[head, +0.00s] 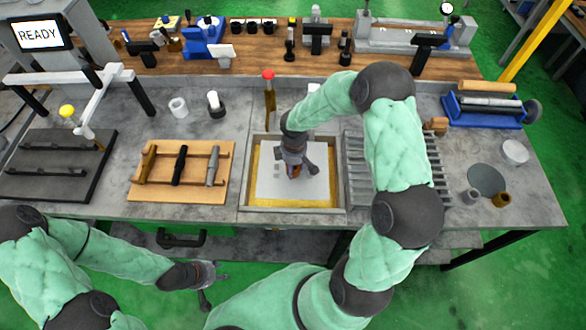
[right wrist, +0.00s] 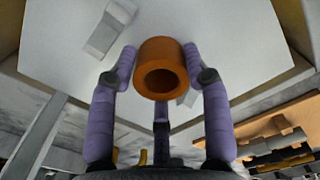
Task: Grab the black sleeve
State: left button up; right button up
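I cannot make out a clearly black sleeve in either view. An orange-brown sleeve (right wrist: 161,68) sits between the fingertips of my right gripper (right wrist: 160,62), its hollow end facing the wrist camera. The fingers appear to touch its sides. In the head view my right gripper (head: 295,170) points down over a pale plate (head: 265,185) in a shallow tray (head: 290,217); the sleeve is mostly hidden by the fingers there. A grey sleeve (head: 471,197) and a brown sleeve (head: 500,200) stand at the bench's right. My left gripper (head: 214,286) is open and empty, below the bench front.
A wooden rack (head: 140,197) with several shafts lies left of the tray. A slotted metal grate (head: 355,185) is right of it, partly behind my arm. A white ring (head: 178,107) and a white cylinder on a black base (head: 216,104) stand behind the rack.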

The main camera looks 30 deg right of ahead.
grip_shut()
